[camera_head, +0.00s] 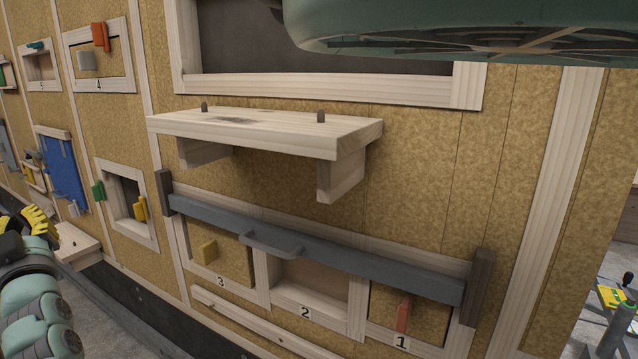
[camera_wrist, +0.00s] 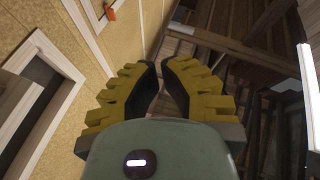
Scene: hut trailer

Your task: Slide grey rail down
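The grey rail (camera_head: 350,259) is a long bar across the top of the numbered compartments 3, 2 and 1 on the wall. A grey pull handle (camera_head: 271,243) sticks out from its middle. Its ends meet dark wooden uprights at the left (camera_head: 164,193) and right (camera_head: 479,287). My gripper (camera_head: 40,220), with yellow ridged fingers, is at the far left of the head view, well apart from the rail. In the wrist view my gripper (camera_wrist: 161,68) shows a narrow gap between its fingers and holds nothing. The rail does not show clearly there.
A wooden shelf (camera_head: 270,128) with two pegs juts out above the rail. A small framed opening (camera_head: 128,200) lies between my gripper and the rail.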

